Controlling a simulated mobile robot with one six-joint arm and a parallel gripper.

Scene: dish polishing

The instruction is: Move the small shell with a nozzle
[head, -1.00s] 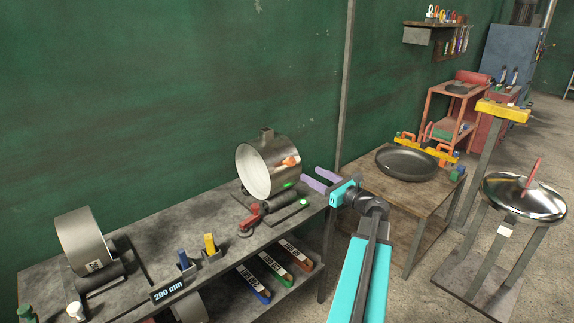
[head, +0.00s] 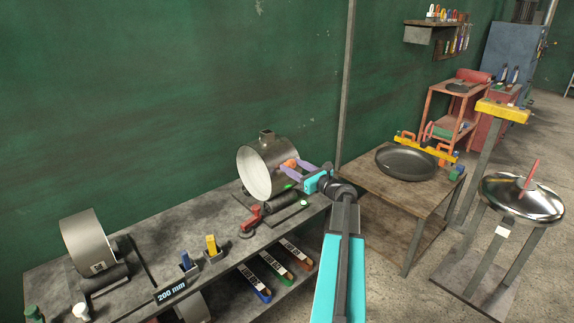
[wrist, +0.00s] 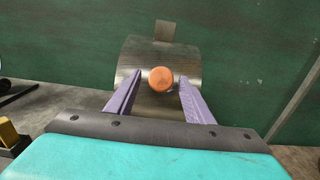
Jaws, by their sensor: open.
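The small shell with a nozzle (head: 250,172) is a short metal cylinder with a pale inside, lying on its side on rollers at the right end of the bench. Its nozzle (head: 266,135) points up; it also shows in the wrist view (wrist: 165,30). An orange knob (wrist: 161,79) shows against the shell's side between my fingers. My gripper (head: 302,170) is open, its two purple fingers reaching toward the shell from the right. In the wrist view the fingers (wrist: 160,92) lie either side of the orange knob. Whether they touch the shell I cannot tell.
A second shell (head: 84,240) stands on rollers at the bench's left. A red clamp-like part (head: 251,219) and a roller (head: 282,201) lie near the small shell. Blue and yellow blocks (head: 211,245) stand mid-bench. A table with a dark dish (head: 406,163) is to the right.

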